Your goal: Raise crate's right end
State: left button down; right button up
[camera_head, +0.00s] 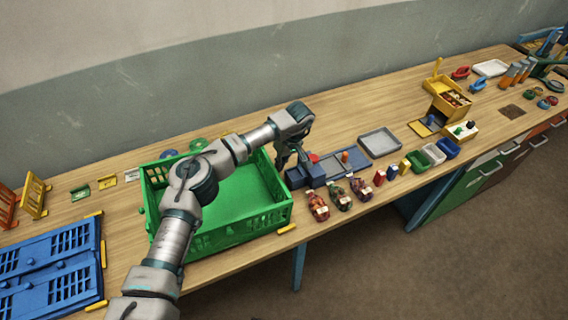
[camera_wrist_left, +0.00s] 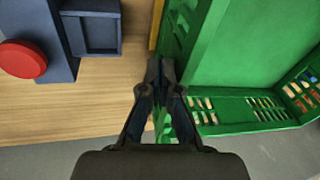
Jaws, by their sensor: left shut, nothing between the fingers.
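The green crate (camera_head: 245,228) stands open and empty on the workbench, its left part partly hidden behind my left arm. My left gripper (camera_head: 283,166) is shut with nothing between its fingers and points down at the crate's right end. In the left wrist view my shut fingertips (camera_wrist_left: 160,68) are close together beside the green crate wall (camera_wrist_left: 245,112); I cannot tell whether they touch it. The crate looks flat on the bench. My right gripper is not in view.
Just right of the crate is a blue fixture (camera_head: 306,177) with a red button (camera_wrist_left: 22,59). A grey tray (camera_head: 379,142) stands farther right. Blue panels (camera_head: 50,262) lie at the left.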

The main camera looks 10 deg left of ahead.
pick_arm(q)
jog(key=shift+s+d+f, duration=0.1)
jog(key=shift+s+f, duration=0.05)
jog(key=shift+f, duration=0.45)
jog(key=shift+s+d+f, duration=0.1)
jog(key=shift+f, duration=0.45)
jog(key=c, duration=1.3)
grip_release()
jog(key=shift+c, duration=0.2)
jog(key=shift+w+a+f, duration=0.1)
jog(key=shift+a, duration=0.05)
jog(key=shift+o, duration=0.8)
jog(key=shift+w+d+r, duration=0.1)
jog(key=shift+d+r, duration=0.1)
jog(key=shift+r, duration=0.15)
jog(key=shift+c, duration=0.6)
jog(key=v, duration=1.2)
jog(key=shift+w, duration=0.3)
jog(key=shift+c, duration=0.2)
jog(key=shift+w+a+r, duration=0.1)
jog(key=shift+r, duration=0.05)
jog(key=shift+a, duration=0.15)
